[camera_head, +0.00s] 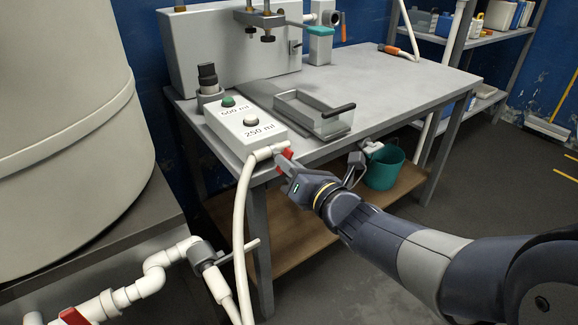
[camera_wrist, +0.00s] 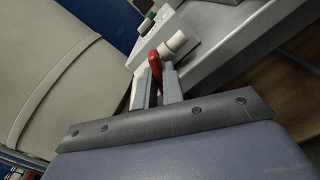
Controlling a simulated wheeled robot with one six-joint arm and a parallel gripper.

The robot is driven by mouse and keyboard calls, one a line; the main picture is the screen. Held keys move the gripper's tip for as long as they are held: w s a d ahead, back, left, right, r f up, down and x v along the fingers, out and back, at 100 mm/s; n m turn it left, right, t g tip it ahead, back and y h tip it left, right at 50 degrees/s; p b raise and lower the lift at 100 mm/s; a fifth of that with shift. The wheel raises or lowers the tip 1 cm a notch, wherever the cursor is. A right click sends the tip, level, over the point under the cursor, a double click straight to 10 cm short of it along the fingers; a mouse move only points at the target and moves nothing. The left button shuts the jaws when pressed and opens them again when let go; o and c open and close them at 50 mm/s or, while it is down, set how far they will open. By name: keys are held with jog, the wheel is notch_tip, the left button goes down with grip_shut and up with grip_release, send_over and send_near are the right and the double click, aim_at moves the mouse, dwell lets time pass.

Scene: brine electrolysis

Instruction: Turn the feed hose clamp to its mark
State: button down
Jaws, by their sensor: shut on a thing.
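My gripper (camera_head: 282,165) is at the front corner of the white dosing box, with its fingers around a small red lever (camera_head: 287,153). In the wrist view the red lever (camera_wrist: 155,66) stands between the two grey fingers, beside a white outlet fitting (camera_wrist: 175,44). A white hose (camera_head: 240,220) runs down from that outlet. At the lower left, a grey clamp (camera_head: 203,252) with a thin grey handle sits on a white pipe, apart from my gripper. No label shows which part is the feed hose clamp, and I see no mark.
A large tank (camera_head: 65,130) fills the left. A teal bucket (camera_head: 385,170) is under the bench.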

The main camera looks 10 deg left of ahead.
jog(key=shift+m+p, duration=2.75)
jog(key=shift+m, duration=13.55)
jog(key=shift+f, duration=0.1)
jog(key=c, duration=1.5)
grip_release()
